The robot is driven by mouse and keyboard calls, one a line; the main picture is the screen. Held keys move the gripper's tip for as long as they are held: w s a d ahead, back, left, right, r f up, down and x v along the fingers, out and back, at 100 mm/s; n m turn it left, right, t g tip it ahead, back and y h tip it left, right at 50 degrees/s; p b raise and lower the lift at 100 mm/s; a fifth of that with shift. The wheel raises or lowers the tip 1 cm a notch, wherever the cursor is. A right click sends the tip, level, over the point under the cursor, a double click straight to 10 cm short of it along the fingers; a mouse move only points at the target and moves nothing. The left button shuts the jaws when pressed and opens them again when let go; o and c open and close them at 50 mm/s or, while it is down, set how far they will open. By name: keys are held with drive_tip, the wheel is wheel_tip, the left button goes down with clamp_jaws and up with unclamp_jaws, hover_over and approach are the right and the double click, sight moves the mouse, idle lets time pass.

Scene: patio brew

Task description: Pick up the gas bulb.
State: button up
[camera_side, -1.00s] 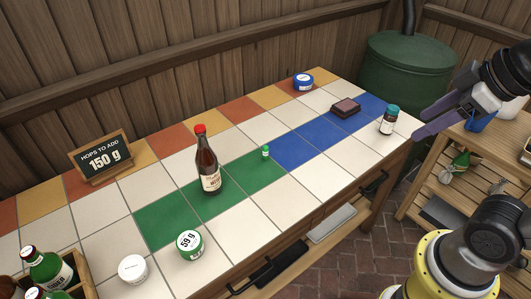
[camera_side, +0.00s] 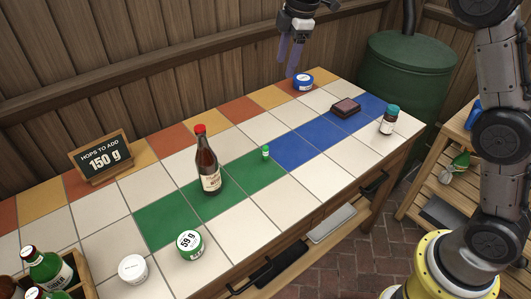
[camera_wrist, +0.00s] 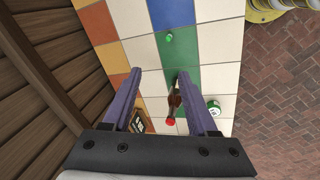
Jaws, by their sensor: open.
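The small green piece (camera_side: 265,151) that I take for the gas bulb stands on the tiled worktop, at the end of the green tile strip nearest the blue tiles. It also shows in the wrist view (camera_wrist: 169,37), beyond the fingertips. My gripper (camera_side: 289,68) is open and empty, with its purple fingers pointing down above the back of the worktop. It is well above the bulb and apart from it. In the wrist view, nothing lies between the tips of my gripper (camera_wrist: 160,73).
A tall brown bottle (camera_side: 207,165) stands left of the bulb. A blue tin (camera_side: 303,82) sits near my gripper at the back edge. A brown block (camera_side: 345,108), a teal-capped jar (camera_side: 389,120), a green-rimmed 59 g tin (camera_side: 190,245) and a chalkboard (camera_side: 101,157) stand around.

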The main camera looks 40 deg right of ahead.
drive_tip(key=g, duration=0.2)
hover_over(265, 146)
wheel_tip(265, 146, down, 11)
drive_tip(key=shift+n+g, duration=0.3)
drive_tip(key=shift+g, duration=0.1)
wheel_tip(265, 146, down, 15)
drive_tip(key=shift+f, duration=0.1)
drive_tip(key=shift+s+f, duration=0.1)
drive_tip(key=shift+f, duration=2.95)
clamp_jaws()
